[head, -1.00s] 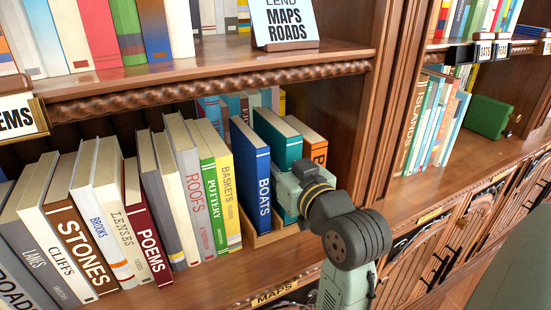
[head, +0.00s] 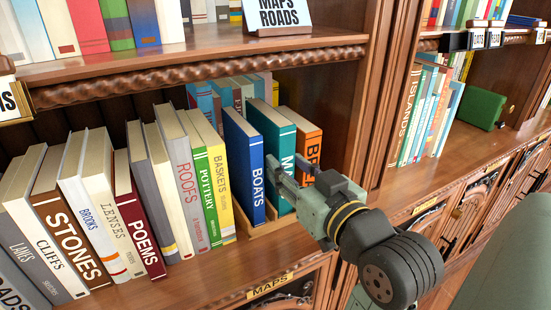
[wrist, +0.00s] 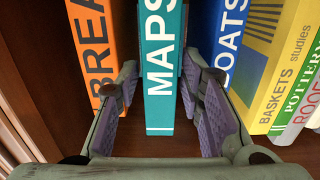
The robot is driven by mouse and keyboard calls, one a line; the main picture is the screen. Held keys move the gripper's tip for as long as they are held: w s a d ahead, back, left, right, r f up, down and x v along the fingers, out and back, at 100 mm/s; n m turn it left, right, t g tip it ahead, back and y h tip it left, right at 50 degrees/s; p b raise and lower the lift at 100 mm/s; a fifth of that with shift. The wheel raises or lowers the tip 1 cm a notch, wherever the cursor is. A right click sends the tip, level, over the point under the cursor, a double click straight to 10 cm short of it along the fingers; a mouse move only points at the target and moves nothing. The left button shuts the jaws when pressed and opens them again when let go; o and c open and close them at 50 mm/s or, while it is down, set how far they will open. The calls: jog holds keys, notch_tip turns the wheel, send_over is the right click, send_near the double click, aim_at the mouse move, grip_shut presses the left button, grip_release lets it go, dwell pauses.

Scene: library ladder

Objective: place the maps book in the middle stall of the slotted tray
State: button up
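The teal maps book (head: 276,135) stands upright in the slotted tray (head: 268,226), between the blue BOATS book (head: 243,165) and an orange book (head: 305,138). Its spine faces out. My gripper (head: 284,180) is in front of its lower spine, covering part of the lettering. In the wrist view, the maps book (wrist: 161,70) shows between the fingers of my open gripper (wrist: 160,82). A gap shows at the left finger; the right finger is close to the spine's edge, and contact there cannot be told. The tray's dividers are mostly hidden.
Leaning books, with BASKETS (head: 215,165) closest, fill the shelf left of the tray. A wooden upright (head: 365,120) stands to the right. The shelf above (head: 200,62) overhangs the books. More books stand in the right bay.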

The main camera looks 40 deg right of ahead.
jog(key=v, duration=0.4)
